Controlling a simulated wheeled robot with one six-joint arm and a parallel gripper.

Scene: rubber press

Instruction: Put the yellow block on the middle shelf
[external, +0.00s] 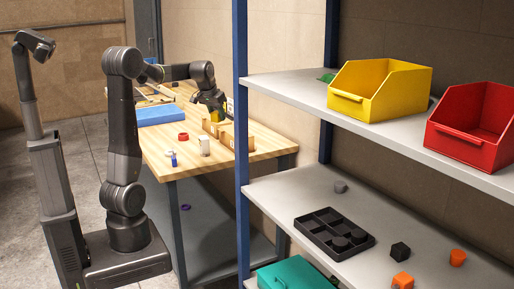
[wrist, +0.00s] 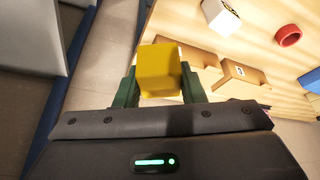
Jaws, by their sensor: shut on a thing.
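The yellow block (wrist: 160,66) is held between the two green fingers of my gripper (wrist: 159,80) in the wrist view. The middle shelf (external: 285,192) is the grey board right of the table, below the board with the bins. It carries a black divided tray (external: 334,233), a small grey block (external: 340,186), a black cube (external: 400,251) and two orange pieces (external: 457,257).
A yellow bin (external: 380,90) and a red bin (external: 475,128) stand on the upper shelf. A blue post (external: 241,130) rises between table and shelves. The middle shelf's left front is bare.

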